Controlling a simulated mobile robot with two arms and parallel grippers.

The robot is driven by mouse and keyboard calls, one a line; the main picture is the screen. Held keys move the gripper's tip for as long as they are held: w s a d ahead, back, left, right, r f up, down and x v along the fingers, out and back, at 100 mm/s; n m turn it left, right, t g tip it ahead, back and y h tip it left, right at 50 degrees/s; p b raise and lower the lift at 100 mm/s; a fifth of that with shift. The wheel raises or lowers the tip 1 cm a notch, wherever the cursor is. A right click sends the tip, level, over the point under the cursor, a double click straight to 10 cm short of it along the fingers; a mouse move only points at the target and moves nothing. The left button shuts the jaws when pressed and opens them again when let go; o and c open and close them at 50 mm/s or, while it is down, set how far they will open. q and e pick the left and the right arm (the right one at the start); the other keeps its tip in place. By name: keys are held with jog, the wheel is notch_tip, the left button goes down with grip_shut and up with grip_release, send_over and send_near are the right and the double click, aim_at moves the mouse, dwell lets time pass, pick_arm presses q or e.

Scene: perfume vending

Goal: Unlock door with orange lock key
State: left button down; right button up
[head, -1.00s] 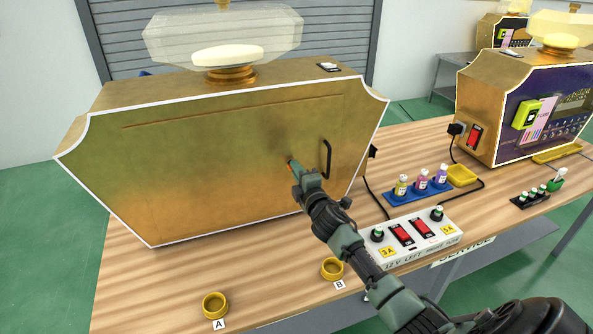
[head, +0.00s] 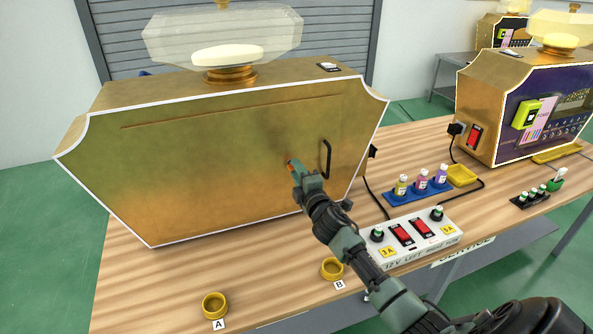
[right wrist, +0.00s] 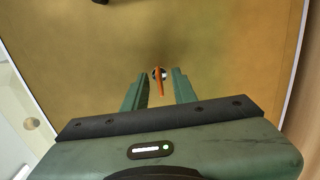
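The large gold machine (head: 200,165) stands on the wooden table, its flat door panel facing me. The orange key (head: 292,166) sits in the round lock on that panel, just left of the black door handle (head: 326,158). In the right wrist view the orange key (right wrist: 160,87) stands out from the lock (right wrist: 158,73). My right gripper (head: 302,174) is in front of the key. In the wrist view its two fingers (right wrist: 159,92) are spread, with a gap on each side of the key. My left gripper is out of view.
A white power box with red switches (head: 412,235) and a blue tray of small bottles (head: 420,186) stand to the right. Yellow cups A (head: 214,305) and B (head: 332,268) are near the front edge. A second gold machine (head: 520,110) is at the far right.

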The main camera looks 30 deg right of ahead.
jog(key=v, duration=0.7)
jog(key=shift+b, duration=0.3)
jog(key=shift+s, duration=0.15)
